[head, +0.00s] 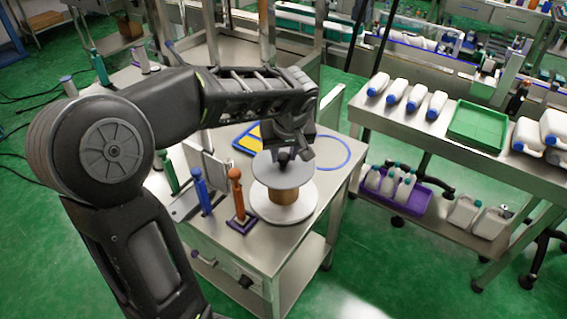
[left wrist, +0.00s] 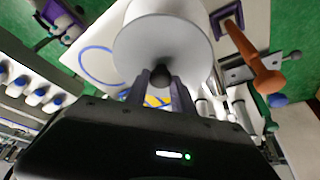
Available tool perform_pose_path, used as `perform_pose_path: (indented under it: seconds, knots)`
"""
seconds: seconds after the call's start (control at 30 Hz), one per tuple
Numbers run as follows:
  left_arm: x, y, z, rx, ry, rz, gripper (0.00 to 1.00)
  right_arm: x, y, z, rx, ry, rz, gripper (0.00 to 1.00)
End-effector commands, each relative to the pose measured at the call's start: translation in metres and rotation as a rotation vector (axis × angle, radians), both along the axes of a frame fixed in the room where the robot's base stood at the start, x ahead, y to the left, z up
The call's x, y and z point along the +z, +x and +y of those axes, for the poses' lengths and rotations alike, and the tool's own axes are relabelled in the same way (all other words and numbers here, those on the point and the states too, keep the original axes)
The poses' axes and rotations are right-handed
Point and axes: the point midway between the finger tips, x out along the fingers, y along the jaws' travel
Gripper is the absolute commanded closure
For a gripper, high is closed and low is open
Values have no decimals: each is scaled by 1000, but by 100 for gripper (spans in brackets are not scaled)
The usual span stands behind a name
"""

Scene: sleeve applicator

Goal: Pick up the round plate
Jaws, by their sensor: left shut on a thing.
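The round plate (head: 275,172) is a light grey disc with a black knob on top. It sits over a brown cylinder (head: 284,196) on a wider white round base (head: 284,208) on the steel cart; I cannot tell if plate and cylinder touch. My left gripper (head: 285,154) reaches down from above and is shut on the knob. In the left wrist view the plate (left wrist: 165,38) fills the top middle, with the knob (left wrist: 160,76) between the fingers (left wrist: 160,88). My right gripper is not in view.
Orange (head: 237,192), blue (head: 201,188) and green (head: 167,171) handled tools stand left of the base on the cart (head: 262,248). A blue ring (head: 349,153) lies behind it. A bench at right holds white bottles (head: 416,95) and a green tray (head: 477,126).

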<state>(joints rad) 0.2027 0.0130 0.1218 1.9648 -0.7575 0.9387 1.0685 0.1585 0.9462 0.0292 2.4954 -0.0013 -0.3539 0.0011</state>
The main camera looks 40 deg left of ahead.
Motion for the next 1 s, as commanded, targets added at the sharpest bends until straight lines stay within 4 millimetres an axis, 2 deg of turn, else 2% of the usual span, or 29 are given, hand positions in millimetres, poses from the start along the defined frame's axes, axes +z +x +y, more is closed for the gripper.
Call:
perform_pose_path:
  seconds: [0.27, 0.37, 0.7, 0.83, 1.0]
  knots:
    - [9, 1, 0, 1, 1, -3, 100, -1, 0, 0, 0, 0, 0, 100]
    - [23, 1, 0, 1, 0, -5, 100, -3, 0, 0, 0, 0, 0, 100]
    - [86, 1, 0, 1, 0, -5, 100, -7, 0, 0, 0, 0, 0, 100]
    - [98, 0, 0, 0, 1, -2, 100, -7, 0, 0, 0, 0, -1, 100]
    - [101, 0, 0, 0, 0, -1, 100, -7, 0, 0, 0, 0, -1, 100]
